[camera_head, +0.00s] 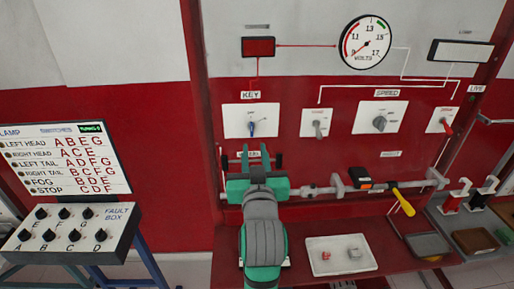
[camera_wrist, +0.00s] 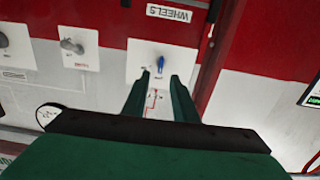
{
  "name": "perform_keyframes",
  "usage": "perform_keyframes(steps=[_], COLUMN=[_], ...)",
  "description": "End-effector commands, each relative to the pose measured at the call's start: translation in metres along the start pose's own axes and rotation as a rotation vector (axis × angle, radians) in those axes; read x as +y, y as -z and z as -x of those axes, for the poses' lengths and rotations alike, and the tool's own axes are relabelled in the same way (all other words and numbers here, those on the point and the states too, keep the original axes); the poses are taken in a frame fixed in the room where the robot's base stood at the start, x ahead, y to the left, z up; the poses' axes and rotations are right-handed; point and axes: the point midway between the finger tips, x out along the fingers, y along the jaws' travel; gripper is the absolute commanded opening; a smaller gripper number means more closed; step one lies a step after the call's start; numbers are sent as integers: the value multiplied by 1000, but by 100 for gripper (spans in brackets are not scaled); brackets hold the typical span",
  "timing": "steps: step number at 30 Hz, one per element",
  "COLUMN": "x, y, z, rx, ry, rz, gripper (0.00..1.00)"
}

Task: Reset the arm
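My gripper (camera_head: 256,156) is in front of the red panel, below the key switch, with my green and grey arm reaching up from the bottom of the head view. In the wrist view my gripper (camera_wrist: 161,78) has its two green fingers apart, with nothing between them. The blue key (camera_wrist: 161,62) shows just beyond the fingertips on its white plate, and I see no contact. In the head view the blue key (camera_head: 251,128) sits under the KEY label, above my gripper.
A grey rail (camera_head: 318,191) with a yellow-handled tool (camera_head: 402,202) lies right of my gripper. A white tray (camera_head: 318,268) with small parts is on the red shelf below. The fault box (camera_head: 66,235) stands at left. A volt gauge (camera_head: 366,42) is above.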

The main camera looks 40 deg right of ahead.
Motion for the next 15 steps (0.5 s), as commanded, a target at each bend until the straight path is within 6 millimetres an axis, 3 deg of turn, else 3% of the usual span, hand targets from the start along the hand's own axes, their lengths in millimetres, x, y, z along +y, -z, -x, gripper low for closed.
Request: perform_keyframes(steps=[15], x=[-7], y=[0], z=[8], rx=[0], ry=[5], rz=[0], gripper=[26])
